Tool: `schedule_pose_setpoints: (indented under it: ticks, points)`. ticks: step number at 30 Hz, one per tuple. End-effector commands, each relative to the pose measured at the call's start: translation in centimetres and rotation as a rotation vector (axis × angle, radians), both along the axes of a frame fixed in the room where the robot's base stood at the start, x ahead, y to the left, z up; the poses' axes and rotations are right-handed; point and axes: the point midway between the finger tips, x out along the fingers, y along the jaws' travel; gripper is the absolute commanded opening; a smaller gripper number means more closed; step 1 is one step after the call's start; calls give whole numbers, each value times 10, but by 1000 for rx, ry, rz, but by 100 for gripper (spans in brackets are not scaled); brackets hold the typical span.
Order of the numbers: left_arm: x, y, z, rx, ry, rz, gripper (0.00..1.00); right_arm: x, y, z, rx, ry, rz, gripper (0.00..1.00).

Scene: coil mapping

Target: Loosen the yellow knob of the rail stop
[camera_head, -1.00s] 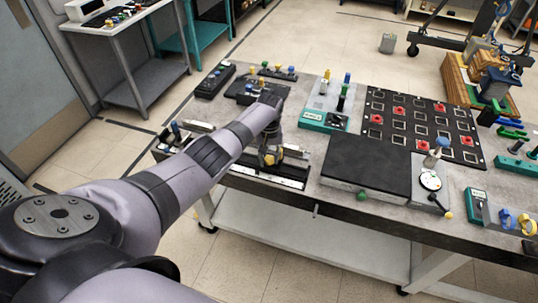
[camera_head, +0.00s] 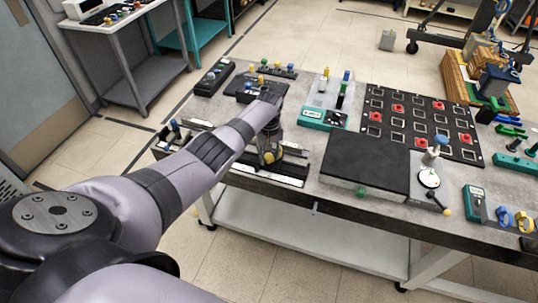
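My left arm comes in from the left, and my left gripper (camera_head: 269,156) points down over the near left part of the table. It is at the black and silver rail (camera_head: 287,180) along the table's front edge. Some yellow shows at the fingertips, likely the yellow knob of the rail stop, but it is too small and too covered to tell. The stop's body is mostly hidden by the gripper. Whether the fingers are open or shut cannot be made out. My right gripper is not in view.
A dark flat block (camera_head: 366,163) stands right of the rail, with a dial gauge (camera_head: 429,178) beside it. Behind are a black grid board (camera_head: 418,125) with red pieces and a teal-fronted station (camera_head: 322,118). Several small fixtures stand at the back left.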

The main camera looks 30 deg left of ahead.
Motion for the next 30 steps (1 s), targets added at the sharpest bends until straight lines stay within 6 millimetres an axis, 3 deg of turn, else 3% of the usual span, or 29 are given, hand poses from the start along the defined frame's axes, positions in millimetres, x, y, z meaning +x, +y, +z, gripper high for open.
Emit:
schedule_pose_setpoints:
  ticks: [6,18,23,30]
  points:
    - [0,0,-1,-1,1,0,50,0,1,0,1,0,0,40]
    - [-1,0,-1,-1,1,-34,50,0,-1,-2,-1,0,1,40]
    - [-2,1,-3,2,3,-183,50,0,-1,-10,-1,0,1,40]
    - [-2,4,-6,4,3,-544,50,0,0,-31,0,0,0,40]
